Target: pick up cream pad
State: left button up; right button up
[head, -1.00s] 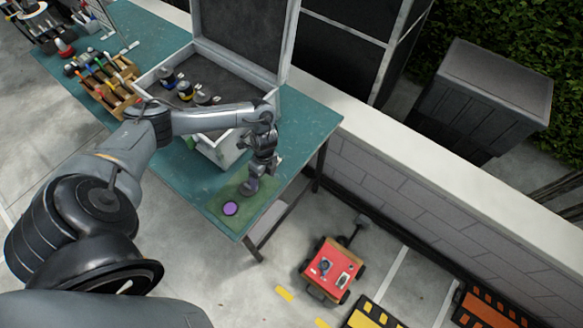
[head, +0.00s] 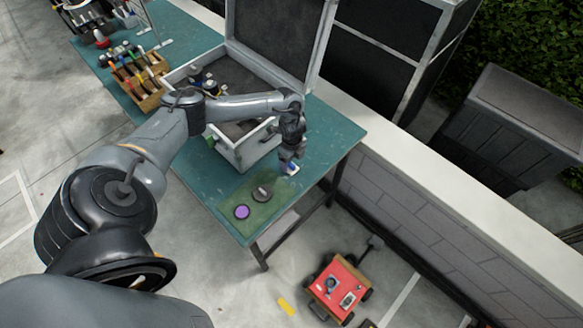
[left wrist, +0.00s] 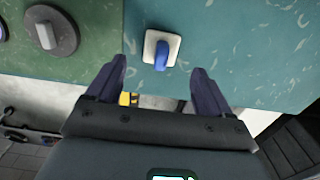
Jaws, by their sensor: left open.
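The cream pad (left wrist: 161,48) is a small square with a blue grip on top. It lies flat on the teal table (left wrist: 220,50), just beyond the edge of the green mat (left wrist: 90,45). In the head view the pad (head: 292,169) shows partly below my left gripper (head: 290,155). In the left wrist view my left gripper (left wrist: 152,80) is open and empty, with the pad ahead of its fingertips, between their lines and not touched. My right gripper is not in view.
On the mat lie a grey disc with a handle (left wrist: 50,32) and a purple disc (head: 241,212). An open case (head: 238,157) stands behind my left arm. A wooden rack of tools (head: 138,80) is farther left. A red cart (head: 340,286) stands on the floor.

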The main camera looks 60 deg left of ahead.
aim_at(292, 164)
pick_arm(q)
jog(key=shift+a+f, duration=0.2)
jog(key=shift+f, duration=2.05)
jog(key=shift+c, duration=0.3)
jog(key=c, duration=1.1)
jog(key=shift+o, duration=0.2)
jog(key=shift+r, duration=0.1)
jog(key=shift+r, duration=0.4)
notch_tip(292, 164, up, 4)
jog(key=shift+f, duration=0.25)
jog(key=w+d+r, duration=0.5)
jog(key=d+r, duration=0.1)
jog(key=d, duration=0.4)
jog(key=shift+d+r, duration=0.3)
